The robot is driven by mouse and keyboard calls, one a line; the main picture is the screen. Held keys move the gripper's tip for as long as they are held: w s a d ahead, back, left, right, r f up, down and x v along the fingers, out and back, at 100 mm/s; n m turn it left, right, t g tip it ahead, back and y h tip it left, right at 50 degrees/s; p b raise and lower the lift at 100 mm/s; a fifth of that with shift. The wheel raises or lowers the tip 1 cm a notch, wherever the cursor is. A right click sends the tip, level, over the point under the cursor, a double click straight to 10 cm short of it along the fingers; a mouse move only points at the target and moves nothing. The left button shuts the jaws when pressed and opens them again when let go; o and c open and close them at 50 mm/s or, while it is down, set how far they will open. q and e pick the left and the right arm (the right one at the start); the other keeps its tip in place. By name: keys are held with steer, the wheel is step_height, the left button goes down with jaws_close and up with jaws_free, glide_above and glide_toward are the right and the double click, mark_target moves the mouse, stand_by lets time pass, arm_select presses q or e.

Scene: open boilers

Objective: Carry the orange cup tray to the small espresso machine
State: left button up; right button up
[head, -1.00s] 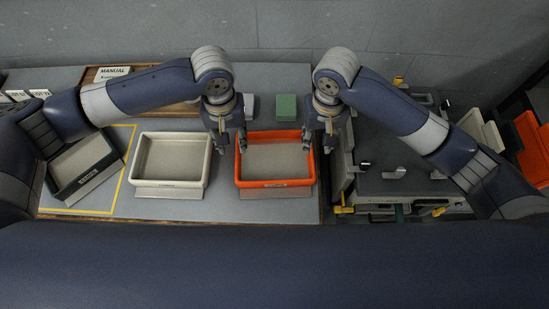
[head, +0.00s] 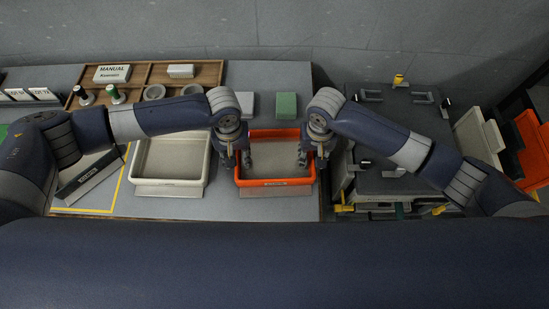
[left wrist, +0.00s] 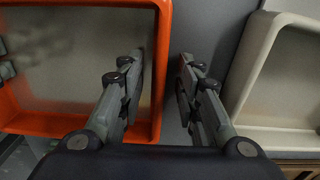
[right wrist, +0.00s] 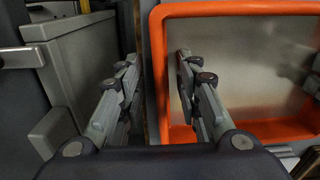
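The orange cup tray (head: 276,183) sits on the grey counter, empty as far as I can see. My left gripper (head: 238,160) is at its left wall. In the left wrist view my left gripper (left wrist: 160,75) is open, with one finger inside the tray (left wrist: 157,60) and the other outside over the counter. My right gripper (head: 314,160) is at the tray's right wall. In the right wrist view my right gripper (right wrist: 157,75) is open, with the orange wall (right wrist: 158,60) between its fingers. No espresso machine can be made out for certain.
A cream tray (head: 170,183) stands just left of the orange one. A dark tray (head: 90,180) lies farther left. A green block (head: 287,106) is behind the orange tray. A wooden organiser (head: 150,75) is at the back. A dark grey machine or cart (head: 395,185) stands to the right.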

arm_select(q)
jaws_close()
arm_select(e)
jaws_close()
arm_select(q)
steer(key=shift+r, duration=0.15)
arm_select(e)
steer(key=shift+r, duration=0.15)
